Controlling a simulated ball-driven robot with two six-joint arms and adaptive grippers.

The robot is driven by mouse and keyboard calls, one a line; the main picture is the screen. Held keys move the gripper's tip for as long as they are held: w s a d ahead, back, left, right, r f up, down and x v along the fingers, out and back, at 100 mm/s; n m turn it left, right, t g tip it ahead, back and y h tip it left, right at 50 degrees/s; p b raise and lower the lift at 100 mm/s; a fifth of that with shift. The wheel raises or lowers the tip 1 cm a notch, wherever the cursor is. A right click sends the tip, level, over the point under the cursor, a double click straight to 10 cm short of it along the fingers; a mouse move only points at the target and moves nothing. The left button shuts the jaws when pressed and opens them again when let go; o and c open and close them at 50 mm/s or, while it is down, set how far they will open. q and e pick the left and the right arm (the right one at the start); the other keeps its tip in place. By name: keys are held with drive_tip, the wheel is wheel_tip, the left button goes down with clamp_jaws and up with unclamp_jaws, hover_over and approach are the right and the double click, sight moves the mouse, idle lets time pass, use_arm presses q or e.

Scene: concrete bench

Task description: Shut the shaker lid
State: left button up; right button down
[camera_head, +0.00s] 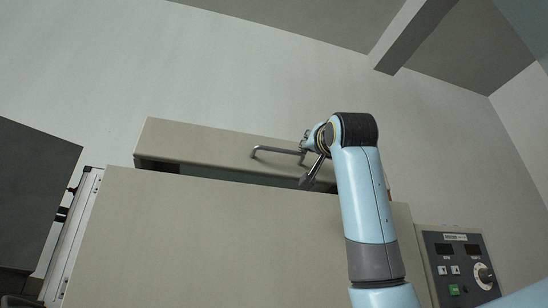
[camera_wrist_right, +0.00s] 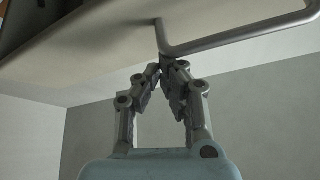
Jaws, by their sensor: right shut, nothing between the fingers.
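The shaker lid (camera_head: 215,140) is a long beige part with a grey bar handle (camera_head: 278,151). A dark gap shows along its lower edge, above a large beige panel, so it looks open. In the right wrist view, the lid's beige face (camera_wrist_right: 105,45) fills the top, with the handle (camera_wrist_right: 235,40) standing out from it. My right gripper (camera_head: 304,146) is at the right end of the handle. Its fingertips (camera_wrist_right: 168,62) are closed together, empty, close to the handle's bend; I cannot tell whether they touch it. My left gripper is out of view.
The large beige panel (camera_head: 200,235) fills the lower middle. A grey control panel (camera_head: 455,268) with a knob and green button is at the lower right. A dark grey box (camera_head: 35,195) stands at the left. Plain wall lies behind.

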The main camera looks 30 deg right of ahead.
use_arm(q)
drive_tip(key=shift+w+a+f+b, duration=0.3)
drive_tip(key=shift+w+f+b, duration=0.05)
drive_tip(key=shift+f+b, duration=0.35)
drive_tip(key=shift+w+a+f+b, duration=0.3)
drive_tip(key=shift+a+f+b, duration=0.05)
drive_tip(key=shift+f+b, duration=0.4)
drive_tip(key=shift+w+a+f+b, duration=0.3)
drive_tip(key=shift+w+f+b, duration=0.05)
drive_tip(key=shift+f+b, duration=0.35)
use_arm(e)
drive_tip(key=shift+t+h, duration=0.5)
drive_tip(key=shift+t, duration=0.3)
drive_tip(key=shift+s+a+f, duration=0.1)
drive_tip(key=shift+s+f, duration=0.1)
drive_tip(key=shift+f, duration=0.75)
drive_tip(key=shift+s+d+f, duration=0.1)
drive_tip(key=shift+s+f, duration=0.15)
drive_tip(key=shift+f, duration=0.75)
drive_tip(key=shift+s+a+f, duration=0.1)
drive_tip(key=shift+s+f, duration=0.1)
drive_tip(key=shift+f, duration=0.75)
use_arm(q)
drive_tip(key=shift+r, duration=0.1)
